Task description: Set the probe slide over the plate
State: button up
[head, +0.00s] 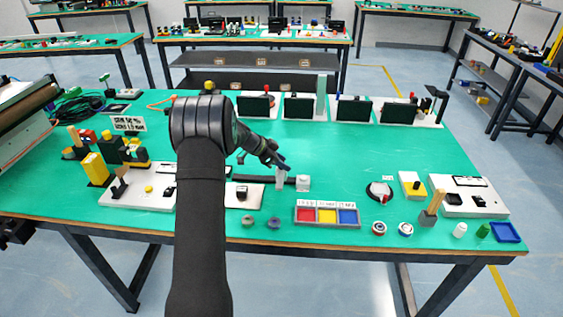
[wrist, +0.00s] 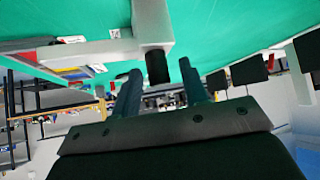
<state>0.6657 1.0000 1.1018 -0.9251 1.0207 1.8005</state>
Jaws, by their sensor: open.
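My gripper (head: 281,165) is open at the middle of the green table, just above a pale upright block (head: 280,179) that looks like the probe slide. The block stands by a dark rail (head: 250,178). A small white block (head: 303,183) sits at the rail's right end; I cannot tell whether it is the plate. In the wrist view, the open fingers of my gripper (wrist: 160,70) have a short black knob (wrist: 157,66) between their tips, with gaps on both sides. The knob joins a light grey block (wrist: 151,22). The probe tip is not clear.
A tray (head: 328,226) with red, yellow and blue compartments lies in front, to the right. Dark panels on white bases (head: 307,119) stand along the back. A white board (head: 140,190) with small parts is at left. Green table (head: 350,165) is bare right of the rail.

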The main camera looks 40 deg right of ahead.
jog(key=shift+c, duration=0.4)
grip_shut()
jog(key=w+a, duration=0.9)
jog(key=shift+w+a, duration=0.3)
jog(key=shift+o, duration=0.4)
grip_release()
jog(key=shift+w, duration=0.1)
jog(key=v, duration=1.7)
jog(key=shift+r, duration=0.2)
